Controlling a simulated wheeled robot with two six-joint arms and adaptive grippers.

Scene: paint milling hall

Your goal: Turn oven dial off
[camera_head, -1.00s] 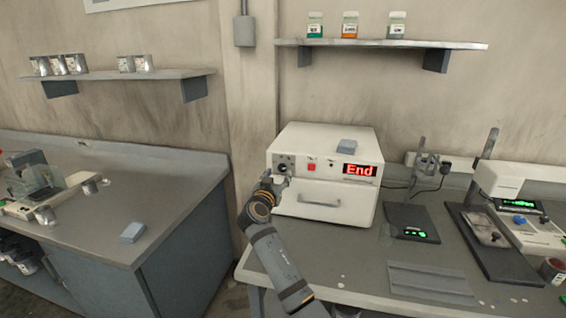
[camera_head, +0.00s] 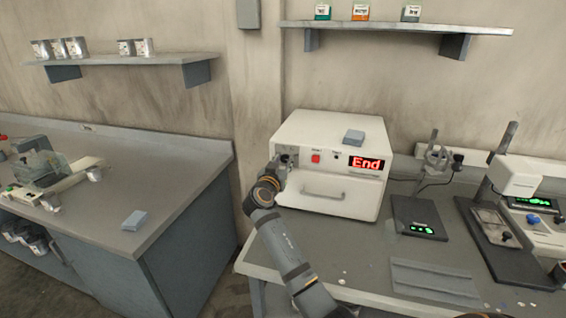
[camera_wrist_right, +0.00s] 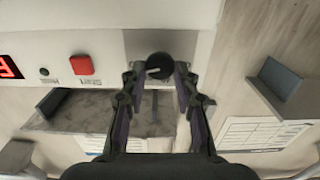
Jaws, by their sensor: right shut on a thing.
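The white oven (camera_head: 325,192) stands on the right-hand bench, with a red "End" display (camera_head: 366,163) and a red button (camera_head: 316,158) on its front. The button also shows in the right wrist view (camera_wrist_right: 82,64). The dial (camera_wrist_right: 159,66) is a round black knob with a light mark, on a grey plate at the panel's end. My right gripper (camera_wrist_right: 160,80) has its fingertips on either side of the dial and is shut on it. In the head view the right gripper (camera_head: 281,166) covers most of the dial. My left gripper is not in view.
A gap separates this bench from the left bench (camera_head: 175,180). A shelf (camera_head: 400,27) hangs above.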

